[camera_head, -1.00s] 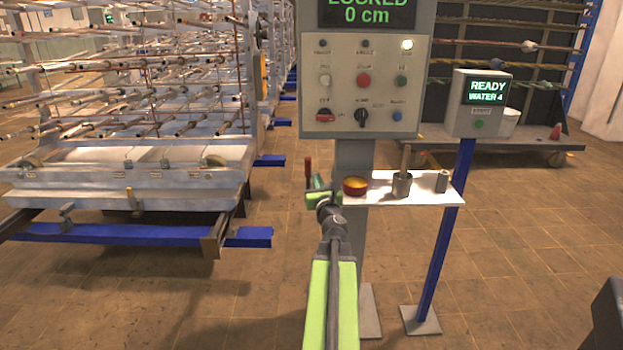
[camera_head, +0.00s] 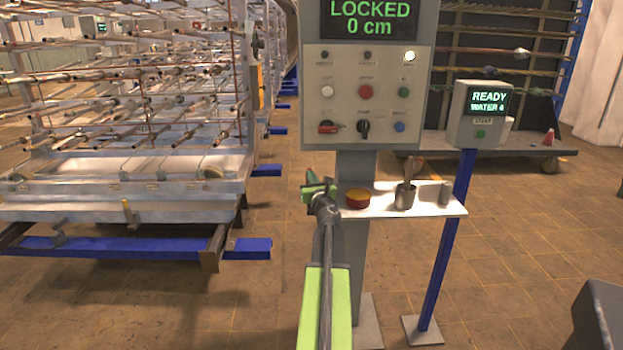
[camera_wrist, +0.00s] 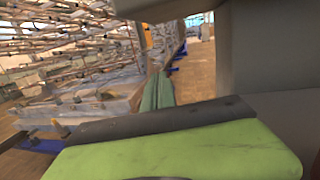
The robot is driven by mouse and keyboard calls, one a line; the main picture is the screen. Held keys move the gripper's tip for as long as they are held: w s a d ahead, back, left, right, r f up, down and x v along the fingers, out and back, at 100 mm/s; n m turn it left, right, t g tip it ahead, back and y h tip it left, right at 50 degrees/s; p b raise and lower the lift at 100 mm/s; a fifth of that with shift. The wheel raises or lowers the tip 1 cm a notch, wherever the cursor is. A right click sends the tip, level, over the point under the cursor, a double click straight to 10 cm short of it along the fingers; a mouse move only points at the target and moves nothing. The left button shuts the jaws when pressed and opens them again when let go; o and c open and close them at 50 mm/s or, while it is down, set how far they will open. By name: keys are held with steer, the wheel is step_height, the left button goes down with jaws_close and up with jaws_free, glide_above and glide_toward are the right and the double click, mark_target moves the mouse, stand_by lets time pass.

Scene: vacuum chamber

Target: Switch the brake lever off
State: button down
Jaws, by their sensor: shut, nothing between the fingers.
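A grey control panel (camera_head: 385,95) stands on a post, with a display reading LOCKED 0 cm. A small red lever (camera_head: 331,127) lies roughly level at its lower left. The labels are too small to read, so I cannot confirm it is the brake lever. My gripper (camera_head: 316,187) is shut and empty, below the panel's lower left corner and clear of the red lever. Its closed green fingers also show in the wrist view (camera_wrist: 158,92). The red lever is not visible there.
A black knob (camera_head: 364,128) sits right of the red lever, with several round buttons above. A large rack (camera_head: 120,170) stands at left. Open floor lies between.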

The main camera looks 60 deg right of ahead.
steer(key=w+d, duration=0.1)
steer(key=d, duration=0.1)
steer(key=w+d+r+p, duration=0.1)
steer(key=d, duration=0.1)
steer(key=w+d+r+p, duration=0.1)
steer(key=shift+w+d+r, duration=0.2)
steer(key=shift+w+d, duration=0.1)
steer(key=shift+d, duration=0.1)
steer(key=shift+r, duration=0.2)
steer(key=shift+a, duration=0.1)
steer(key=shift+s+a, duration=0.3)
steer(key=shift+a, duration=0.15)
steer(key=s+a+r+p, duration=0.2)
steer(key=s+a+p, duration=0.1)
steer(key=s+a, duration=0.6)
steer(key=shift+s+r, duration=0.2)
steer(key=shift+r, duration=0.15)
steer(key=shift+w+a, duration=0.1)
